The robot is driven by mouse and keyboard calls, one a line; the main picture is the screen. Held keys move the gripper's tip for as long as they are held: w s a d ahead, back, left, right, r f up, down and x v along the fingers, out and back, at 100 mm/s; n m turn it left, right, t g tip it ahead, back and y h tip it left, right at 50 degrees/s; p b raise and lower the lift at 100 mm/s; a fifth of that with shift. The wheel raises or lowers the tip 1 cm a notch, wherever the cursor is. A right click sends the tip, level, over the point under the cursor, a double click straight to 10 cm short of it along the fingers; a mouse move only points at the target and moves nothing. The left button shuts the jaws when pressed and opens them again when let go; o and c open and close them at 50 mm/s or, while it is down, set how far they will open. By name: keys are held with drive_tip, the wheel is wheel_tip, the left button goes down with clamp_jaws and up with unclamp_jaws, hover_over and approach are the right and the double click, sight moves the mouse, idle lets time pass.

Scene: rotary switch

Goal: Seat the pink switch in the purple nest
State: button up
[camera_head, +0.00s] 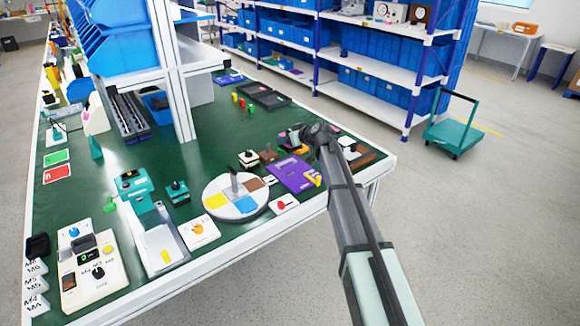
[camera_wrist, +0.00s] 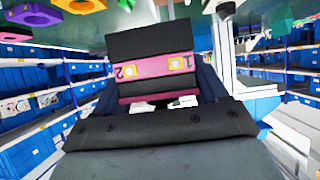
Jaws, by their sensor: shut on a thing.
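The pink switch (camera_wrist: 155,76) fills the middle of the wrist view. In the head view my gripper is over the right part of the green table, and the switch is too small and dark there to make out clearly. A purple plate with yellow parts (camera_head: 291,174), which looks like the nest, lies on the table just below and left of my gripper in the picture.
A round disc with coloured sectors and an upright post (camera_head: 236,207) stands left of the purple plate. A small white block with a red knob (camera_head: 284,204) is in front of it. Brown and dark blocks (camera_head: 358,153) lie right of my arm.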

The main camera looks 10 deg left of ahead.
wheel_tip(320, 180, down, 10)
drive_tip(key=shift+r, duration=0.15)
idle(0.4)
drive_tip(key=o, duration=1.3)
drive_tip(key=shift+c, duration=0.2)
drive_tip(key=v, duration=1.2)
